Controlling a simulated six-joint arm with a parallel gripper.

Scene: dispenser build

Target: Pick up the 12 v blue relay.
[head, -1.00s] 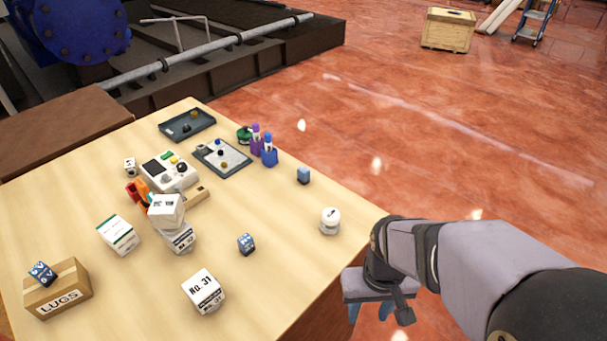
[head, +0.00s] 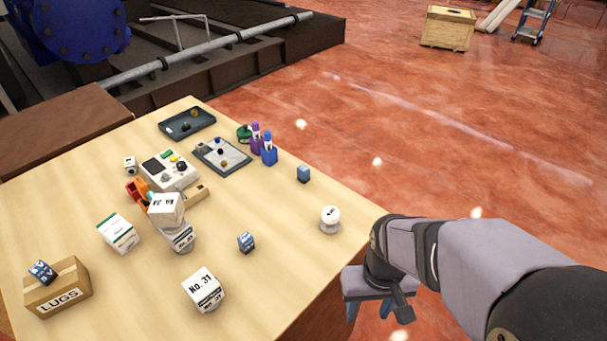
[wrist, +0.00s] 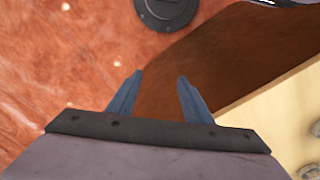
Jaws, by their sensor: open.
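Several small blue blocks that look like relays are on the table in the head view. One blue block (head: 246,243) sits on the table's front middle, with white print too small to read. Another blue block (head: 303,174) stands near the right edge, with no readable print. A third blue block (head: 41,271) lies on a cardboard box marked LUGS and carries white V markings. I cannot tell which is the 12 V one. My gripper (head: 369,312) hangs beyond the table's right edge, apart from all of them. In the wrist view my gripper (wrist: 160,76) is open and empty.
The LUGS box (head: 60,296) is at the front left. White boxes, including one marked No. 31 (head: 203,290), stand nearby. A white round item (head: 330,219) is near the right edge. The table's right front is mostly clear.

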